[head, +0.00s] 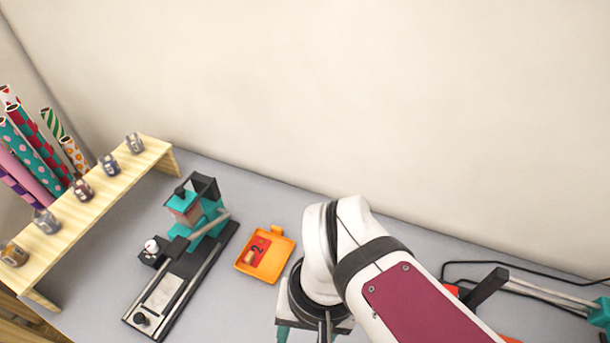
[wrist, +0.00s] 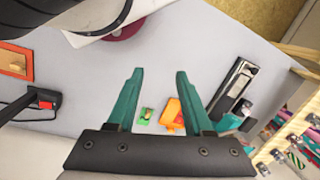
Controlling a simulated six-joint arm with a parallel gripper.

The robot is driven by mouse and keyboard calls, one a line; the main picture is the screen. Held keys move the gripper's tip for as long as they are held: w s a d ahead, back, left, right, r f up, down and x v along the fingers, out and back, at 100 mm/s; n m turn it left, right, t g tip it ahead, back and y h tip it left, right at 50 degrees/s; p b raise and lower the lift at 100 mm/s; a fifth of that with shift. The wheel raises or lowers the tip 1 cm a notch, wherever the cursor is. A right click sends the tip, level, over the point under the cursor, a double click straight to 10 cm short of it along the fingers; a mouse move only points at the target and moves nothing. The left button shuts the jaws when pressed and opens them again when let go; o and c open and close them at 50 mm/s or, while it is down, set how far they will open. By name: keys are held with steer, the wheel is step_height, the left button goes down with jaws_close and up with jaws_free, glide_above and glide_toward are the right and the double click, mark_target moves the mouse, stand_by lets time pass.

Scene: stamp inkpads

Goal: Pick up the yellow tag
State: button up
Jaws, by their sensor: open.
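I cannot make out a clear yellow tag in either view. An orange inkpad case (head: 283,246) lies on the grey table with a red pad marked 2. A small tan piece (head: 249,258) rests on that red pad. The orange case also shows in the wrist view (wrist: 172,108), between my fingers. Just left of it there is a small green item (wrist: 146,115) with a reddish spot. My gripper (wrist: 159,74) is open and empty, its teal fingers apart above the table. In the head view my arm hides most of it.
A black and teal stamping press (head: 190,235) stands left of the orange case. A wooden shelf (head: 95,205) with several small metal pieces is at the far left, with patterned paper rolls (head: 30,140) behind. Cables and a black-handled tool (head: 488,285) lie at right.

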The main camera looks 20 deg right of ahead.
steer(key=w+d+f+m+h, duration=0.1)
steer(key=w+d+f+m, duration=0.15)
steer(key=w+d, duration=0.55)
steer(key=w+d+f+m+h, duration=0.1)
steer(key=w+d+f, duration=0.2)
steer(key=w+d, duration=0.45)
step_height(320, 180, down, 16)
steer(key=shift+w+a+r, duration=0.1)
steer(key=shift+a, duration=0.05)
jaws_close()
